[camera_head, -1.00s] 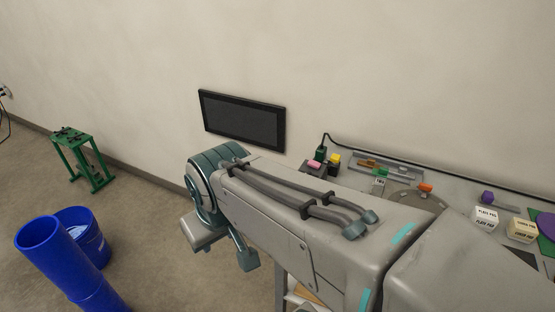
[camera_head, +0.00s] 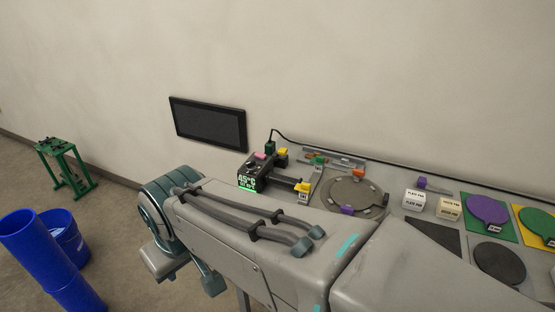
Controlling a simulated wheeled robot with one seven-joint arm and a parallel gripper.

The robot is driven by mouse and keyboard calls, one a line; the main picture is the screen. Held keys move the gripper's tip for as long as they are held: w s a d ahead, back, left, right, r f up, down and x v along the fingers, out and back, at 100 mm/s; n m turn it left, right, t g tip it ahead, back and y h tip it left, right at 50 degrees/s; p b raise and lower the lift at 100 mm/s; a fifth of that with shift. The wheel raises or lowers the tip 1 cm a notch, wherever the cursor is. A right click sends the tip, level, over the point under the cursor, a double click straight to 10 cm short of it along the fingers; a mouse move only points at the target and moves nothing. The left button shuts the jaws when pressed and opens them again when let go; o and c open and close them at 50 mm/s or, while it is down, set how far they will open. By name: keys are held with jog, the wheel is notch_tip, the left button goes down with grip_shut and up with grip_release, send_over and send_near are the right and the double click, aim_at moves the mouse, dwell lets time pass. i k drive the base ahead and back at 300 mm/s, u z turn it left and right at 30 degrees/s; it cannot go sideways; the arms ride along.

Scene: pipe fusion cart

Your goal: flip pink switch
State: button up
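The pink switch (camera_head: 261,155) is a small pink piece on top of a black control box (camera_head: 264,177) at the back left of the cart. A yellow piece (camera_head: 282,152) sits just right of the pink one, and another yellow piece (camera_head: 303,187) is on the box's extending part. My gripper (camera_head: 211,282) is at the lower end of my arm, left of and below the box and well apart from it. Its fingers are mostly hidden behind my arm, so its opening cannot be judged.
The cart top (camera_head: 400,223) carries a round grey plate (camera_head: 353,193), labelled blocks (camera_head: 414,199) and coloured discs (camera_head: 488,208). A dark screen (camera_head: 208,124) hangs on the wall. Blue bins (camera_head: 68,238) and a green stand (camera_head: 66,166) are on the floor at left.

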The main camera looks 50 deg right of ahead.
aim_at(260, 155)
jog(key=z, duration=0.8)
jog(key=i, duration=0.95)
jog(key=u, duration=0.05)
